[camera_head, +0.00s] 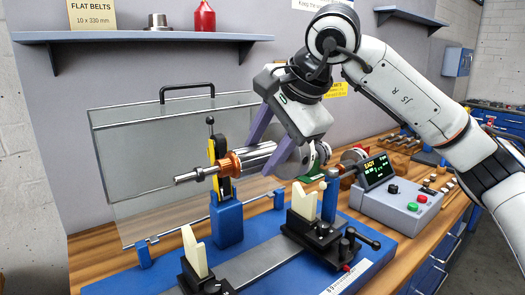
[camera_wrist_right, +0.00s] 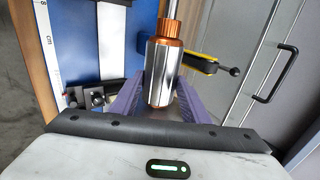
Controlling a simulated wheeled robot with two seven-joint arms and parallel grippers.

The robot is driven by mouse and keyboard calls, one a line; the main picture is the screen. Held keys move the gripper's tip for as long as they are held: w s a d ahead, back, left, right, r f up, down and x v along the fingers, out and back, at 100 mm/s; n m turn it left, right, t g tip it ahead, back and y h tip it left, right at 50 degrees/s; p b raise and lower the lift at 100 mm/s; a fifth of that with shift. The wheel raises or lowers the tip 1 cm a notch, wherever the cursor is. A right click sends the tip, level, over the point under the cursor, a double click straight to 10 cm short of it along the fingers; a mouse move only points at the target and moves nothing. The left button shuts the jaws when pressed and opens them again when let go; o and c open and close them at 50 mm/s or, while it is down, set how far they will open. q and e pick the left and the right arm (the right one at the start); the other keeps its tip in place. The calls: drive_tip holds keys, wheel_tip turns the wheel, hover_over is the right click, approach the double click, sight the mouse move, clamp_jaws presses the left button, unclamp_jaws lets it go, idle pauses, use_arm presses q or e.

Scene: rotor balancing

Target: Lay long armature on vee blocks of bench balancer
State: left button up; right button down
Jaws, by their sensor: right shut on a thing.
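The armature (camera_head: 256,158) has a steel shaft, copper-coloured windings and a silver core. My right gripper (camera_head: 270,157) is shut on its core and holds it roughly level above the balancer. In the right wrist view the armature (camera_wrist_right: 160,72) lies between the purple fingers (camera_wrist_right: 160,98). The bench balancer has a blue base (camera_head: 335,258). Two cream vee blocks stand on it: a near-left one (camera_head: 194,253) and a right one (camera_head: 304,202). The armature is apart from both, higher and farther back. Its right end is partly hidden by my gripper. My left gripper is not in view.
A blue post (camera_head: 227,222) with a yellow-and-black arm (camera_head: 213,150) stands close to the shaft's left part. A clear guard (camera_head: 130,135) with a black handle rises behind. A control box (camera_head: 398,205) with a lit display sits to the right. A shelf (camera_head: 140,37) hangs above.

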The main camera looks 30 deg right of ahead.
drive_tip(key=shift+w+r, duration=0.2)
drive_tip(key=shift+f+b, duration=0.5)
drive_tip(key=shift+b, duration=0.05)
use_arm(q)
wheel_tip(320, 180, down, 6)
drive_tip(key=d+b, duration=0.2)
drive_tip(key=b, duration=0.6)
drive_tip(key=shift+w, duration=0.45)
use_arm(e)
wheel_tip(320, 180, down, 10)
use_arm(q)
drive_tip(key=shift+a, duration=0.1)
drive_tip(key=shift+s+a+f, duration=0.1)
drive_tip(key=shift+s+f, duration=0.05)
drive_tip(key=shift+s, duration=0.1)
use_arm(e)
drive_tip(key=shift+s+a+f, duration=0.1)
drive_tip(key=shift+s, duration=0.05)
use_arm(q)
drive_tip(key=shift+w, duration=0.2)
use_arm(e)
drive_tip(key=shift+f, duration=0.1)
use_arm(q)
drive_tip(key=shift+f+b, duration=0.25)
drive_tip(key=shift+b, duration=0.25)
use_arm(e)
drive_tip(key=shift+f, duration=0.45)
